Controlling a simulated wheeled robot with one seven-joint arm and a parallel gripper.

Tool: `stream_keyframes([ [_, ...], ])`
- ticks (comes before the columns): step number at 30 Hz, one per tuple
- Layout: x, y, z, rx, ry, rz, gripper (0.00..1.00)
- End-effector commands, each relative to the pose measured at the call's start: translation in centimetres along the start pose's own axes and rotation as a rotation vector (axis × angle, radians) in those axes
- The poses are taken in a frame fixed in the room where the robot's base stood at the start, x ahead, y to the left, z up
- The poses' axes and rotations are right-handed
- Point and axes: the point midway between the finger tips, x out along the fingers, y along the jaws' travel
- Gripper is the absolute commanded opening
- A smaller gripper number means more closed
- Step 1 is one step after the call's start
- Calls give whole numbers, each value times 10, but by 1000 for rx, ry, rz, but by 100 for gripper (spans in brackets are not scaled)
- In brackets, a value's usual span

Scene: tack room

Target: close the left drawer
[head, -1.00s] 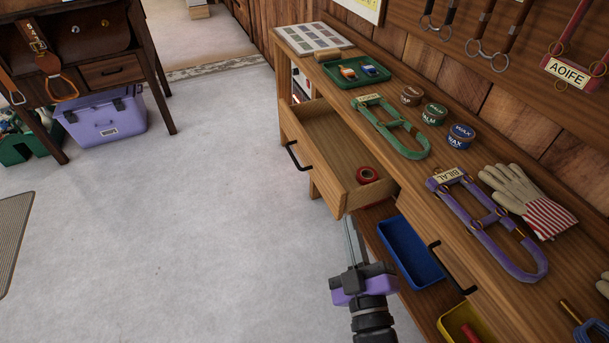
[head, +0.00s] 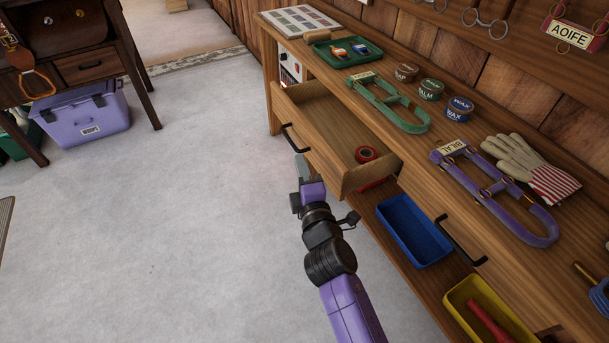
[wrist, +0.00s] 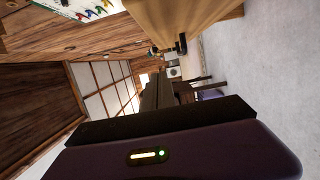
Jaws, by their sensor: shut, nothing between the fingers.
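The left drawer (head: 322,148) stands pulled out of the wooden workbench, with a red roll of tape (head: 367,155) inside. Its black bar handle (head: 294,138) is on the front panel. My gripper (head: 302,165) is in front of that panel, below and right of the handle in the head view, shut and empty. I cannot tell whether it touches the panel. In the wrist view, the shut fingers (wrist: 158,92) point ahead, with the pale wooden drawer (wrist: 185,18) above them and its dark handle (wrist: 181,44) beyond.
A second drawer with a black handle (head: 461,240) is shut at the right. Blue (head: 412,232) and yellow (head: 487,308) bins sit on the lower shelf. The benchtop holds a green tray (head: 347,54), halters, tins and gloves.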

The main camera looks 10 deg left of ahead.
Motion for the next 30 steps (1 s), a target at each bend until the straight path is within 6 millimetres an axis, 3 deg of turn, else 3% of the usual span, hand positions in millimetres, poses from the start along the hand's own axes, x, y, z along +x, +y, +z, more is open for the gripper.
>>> stream_keyframes([
  [9, 56, -1, 2, 1, -1, 1, 0],
  [13, 58, 2, 24, 1, -5, -2, 0],
  [18, 61, 1, 35, 1, -1, -1, 0],
  [30, 62, 0, 39, 2, 0, 0, 0],
])
